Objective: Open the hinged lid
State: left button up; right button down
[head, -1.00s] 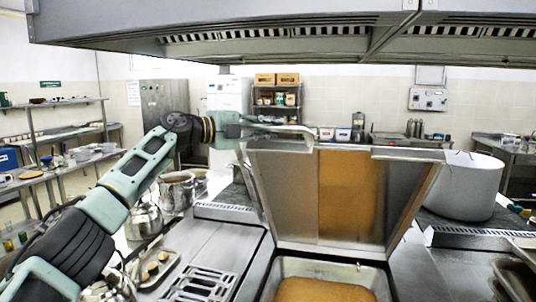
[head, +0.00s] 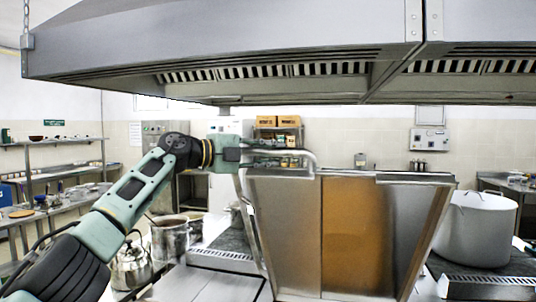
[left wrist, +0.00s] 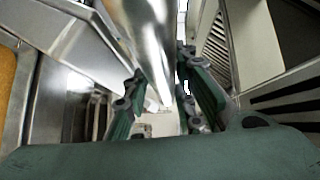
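The hinged lid (head: 290,230) stands raised, nearly upright, with its steel and brownish inner face toward me in the head view. A thick bent metal handle (head: 309,158) is at its top left corner. My left gripper (head: 272,148) is at this handle, pointing right. In the left wrist view the metal bar (left wrist: 148,40) comes down between the two green fingers (left wrist: 165,92), close to both. The bar covers part of the fingers, so I cannot tell whether they clamp it. The pan under the lid is below the head view. My right gripper is out of view.
A large extractor hood (head: 250,50) hangs above the lid. A big pale pot (head: 478,230) stands to the right. A steel pot (head: 170,240) and a kettle (head: 132,265) stand on the left, near my left arm. Shelves (head: 60,142) are further back.

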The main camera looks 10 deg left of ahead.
pick_arm(q)
jog(key=shift+o, duration=1.1)
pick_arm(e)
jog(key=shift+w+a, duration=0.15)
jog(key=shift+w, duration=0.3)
pick_arm(q)
jog(key=shift+s+a+r, duration=0.1)
jog(key=shift+s+a, duration=0.25)
jog(key=shift+a, duration=0.15)
jog(key=v, duration=1)
jog(key=shift+s, duration=0.25)
jog(key=shift+a, duration=0.25)
